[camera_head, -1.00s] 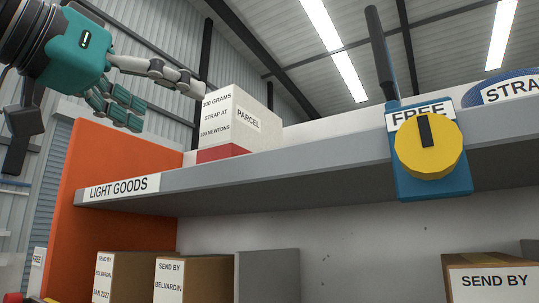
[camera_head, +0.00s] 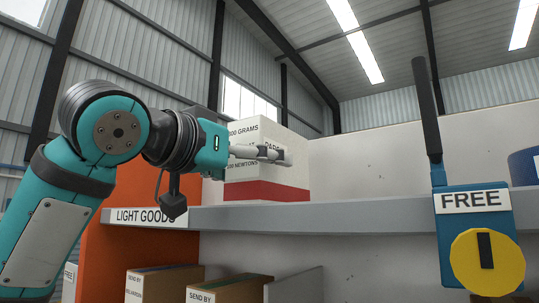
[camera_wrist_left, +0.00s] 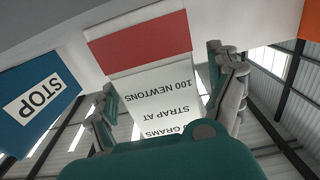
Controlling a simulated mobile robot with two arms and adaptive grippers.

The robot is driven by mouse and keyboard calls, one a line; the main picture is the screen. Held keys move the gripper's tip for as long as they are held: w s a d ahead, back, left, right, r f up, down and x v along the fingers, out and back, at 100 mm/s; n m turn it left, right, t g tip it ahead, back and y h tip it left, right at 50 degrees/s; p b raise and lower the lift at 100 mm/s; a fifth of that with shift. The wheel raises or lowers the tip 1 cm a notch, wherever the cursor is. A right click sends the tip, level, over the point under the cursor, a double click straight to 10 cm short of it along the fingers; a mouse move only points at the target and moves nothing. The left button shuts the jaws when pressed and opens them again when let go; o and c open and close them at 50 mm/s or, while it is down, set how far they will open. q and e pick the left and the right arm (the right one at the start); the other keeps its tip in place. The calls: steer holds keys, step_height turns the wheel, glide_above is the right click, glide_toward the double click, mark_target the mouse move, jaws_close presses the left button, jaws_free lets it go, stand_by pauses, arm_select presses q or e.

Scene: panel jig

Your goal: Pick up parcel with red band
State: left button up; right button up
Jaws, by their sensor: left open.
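The parcel (camera_head: 266,191) is a white box with printed text and a red band around its bottom. It stands upright on the grey shelf (camera_head: 330,212), above the LIGHT GOODS label. My left gripper (camera_head: 258,155) is open in front of it, its pale finger covering part of the printed faces. In the left wrist view the parcel (camera_wrist_left: 150,85) appears upside down, between the fingers of my open gripper (camera_wrist_left: 165,85). Whether any finger touches it I cannot tell. My right gripper is not in view.
A blue FREE box with a yellow knob (camera_head: 487,262) and dark upright lever hangs at the shelf front, right. An orange side panel (camera_head: 130,255) stands left. Brown boxes (camera_head: 230,290) sit below.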

arm_select(q)
steer(key=p+x, duration=0.1)
steer(key=x, duration=0.2)
steer(key=shift+w+d, duration=0.2)
steer(key=shift+d+f, duration=0.1)
steer(key=shift+s, duration=0.15)
steer(key=shift+c, duration=0.5)
steer(key=shift+a, duration=0.25)
steer(key=c, duration=1.3)
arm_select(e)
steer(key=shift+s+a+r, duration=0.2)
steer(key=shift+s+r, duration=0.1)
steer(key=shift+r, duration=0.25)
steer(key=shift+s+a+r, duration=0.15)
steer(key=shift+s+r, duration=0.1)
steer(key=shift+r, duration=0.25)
